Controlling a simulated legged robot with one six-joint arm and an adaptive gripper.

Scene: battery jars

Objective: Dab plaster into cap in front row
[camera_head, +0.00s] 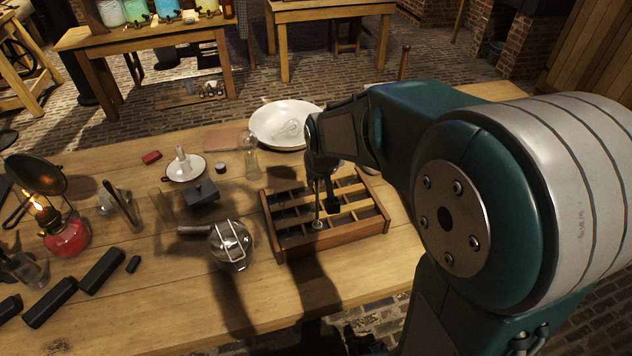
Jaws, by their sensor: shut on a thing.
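A wooden tray with compartments (376,222) sits on the bench in front of my arm. My gripper (324,186) points down over the tray and is shut on a thin, upright tool (318,204). The tool's lower end reaches a small pale round piece (317,225), perhaps the cap, in the front row. I cannot tell whether the tip touches it or whether plaster is on it. My gripper and arm hide part of the tray's back and right side.
A clear bottle (249,158), a candle on a white dish (184,166) and a dark box (202,194) stand farther back. A lit red lamp (66,236) and black bars (102,271) lie left. The front bench is mostly clear.

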